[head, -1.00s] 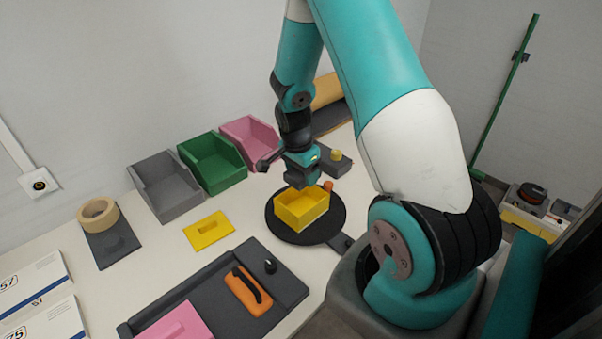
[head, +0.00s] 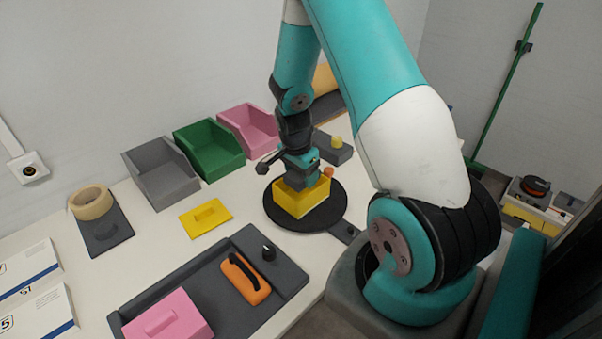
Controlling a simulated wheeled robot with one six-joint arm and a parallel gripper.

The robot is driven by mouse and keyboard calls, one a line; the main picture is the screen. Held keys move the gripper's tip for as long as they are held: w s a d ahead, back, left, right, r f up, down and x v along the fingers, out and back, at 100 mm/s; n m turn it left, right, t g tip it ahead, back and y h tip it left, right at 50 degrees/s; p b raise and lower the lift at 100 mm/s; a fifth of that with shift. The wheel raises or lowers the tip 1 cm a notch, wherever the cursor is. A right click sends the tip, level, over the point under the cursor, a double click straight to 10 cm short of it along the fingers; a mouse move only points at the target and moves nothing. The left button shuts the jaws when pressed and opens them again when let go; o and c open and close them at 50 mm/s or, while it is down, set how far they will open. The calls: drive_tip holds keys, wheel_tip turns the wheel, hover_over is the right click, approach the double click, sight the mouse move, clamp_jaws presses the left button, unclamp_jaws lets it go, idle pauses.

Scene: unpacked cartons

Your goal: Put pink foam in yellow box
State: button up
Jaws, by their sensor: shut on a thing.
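The yellow box (head: 302,204) is open-topped and stands on a round black plate (head: 279,216). My gripper (head: 299,184) is down at the box's opening, with its lower end inside the walls. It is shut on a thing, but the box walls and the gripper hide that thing. I cannot make out pink foam at the jaws. A pink block with a raised grip (head: 192,323) lies in the dark tray at the front left, well away from the gripper; I cannot tell whether it is foam.
Grey (head: 163,187), green (head: 222,163) and pink (head: 262,143) bins line the wall. A yellow lid-like plate (head: 190,226) lies in front of them. A dark tray (head: 205,293) holds an orange-handled tool (head: 254,294). A tape roll (head: 80,209) sits at left. An orange knob (head: 328,172) is close behind the box.

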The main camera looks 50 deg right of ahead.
drive_tip(key=o, duration=1)
drive_tip(key=shift+c, duration=0.2)
drive_tip(key=shift+r+p, duration=3.15)
drive_tip(key=shift+r, duration=0.9)
